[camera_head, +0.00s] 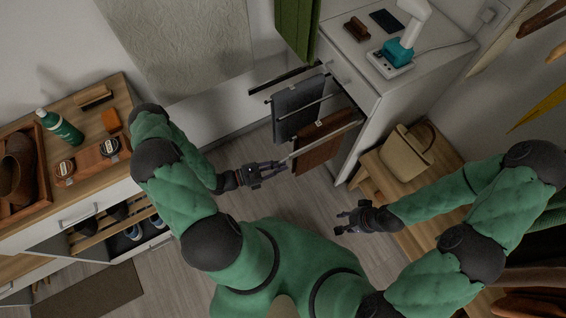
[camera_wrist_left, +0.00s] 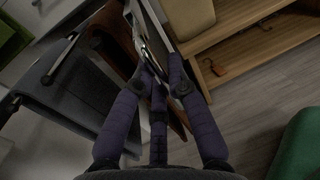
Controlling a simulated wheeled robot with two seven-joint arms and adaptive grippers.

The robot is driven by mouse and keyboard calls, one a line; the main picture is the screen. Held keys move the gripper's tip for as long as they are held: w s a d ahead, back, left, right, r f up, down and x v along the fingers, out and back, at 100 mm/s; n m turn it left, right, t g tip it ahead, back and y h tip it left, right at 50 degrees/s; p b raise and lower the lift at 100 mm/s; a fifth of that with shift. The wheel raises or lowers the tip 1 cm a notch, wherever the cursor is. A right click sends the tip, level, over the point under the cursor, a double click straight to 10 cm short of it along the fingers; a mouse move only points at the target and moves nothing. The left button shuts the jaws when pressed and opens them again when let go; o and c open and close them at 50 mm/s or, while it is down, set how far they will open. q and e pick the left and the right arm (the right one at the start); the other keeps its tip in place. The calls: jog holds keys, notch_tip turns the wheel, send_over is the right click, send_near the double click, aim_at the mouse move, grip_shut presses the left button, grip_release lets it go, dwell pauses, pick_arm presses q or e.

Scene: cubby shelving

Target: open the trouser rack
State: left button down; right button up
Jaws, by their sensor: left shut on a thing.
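The trouser rack (camera_head: 329,125) sticks out from the white cabinet, its thin metal rails reaching over open floor. Dark grey trousers (camera_head: 297,108) and brown trousers (camera_head: 318,147) hang from the rails. My left gripper (camera_head: 284,164) is at the outer end of the rack, beside the brown trousers. In the left wrist view my left gripper (camera_wrist_left: 157,68) is shut on the metal front of the rack; the fingers partly hide the contact. The grey trousers (camera_wrist_left: 75,90) hang to its left there. My right gripper (camera_head: 345,219) is open and empty, apart from the rack, near the wooden bench.
The white cabinet (camera_head: 362,130) carries a steamer (camera_head: 397,55) and small items. A wooden bench (camera_head: 375,180) with a tan bag (camera_head: 406,152) stands to the right. Green cloth (camera_head: 296,28) hangs above the rack. A shoe cabinet (camera_head: 75,215) stands left.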

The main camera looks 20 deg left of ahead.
pick_arm(q)
jog(key=c, duration=1.2)
grip_release()
jog(key=v, duration=1.2)
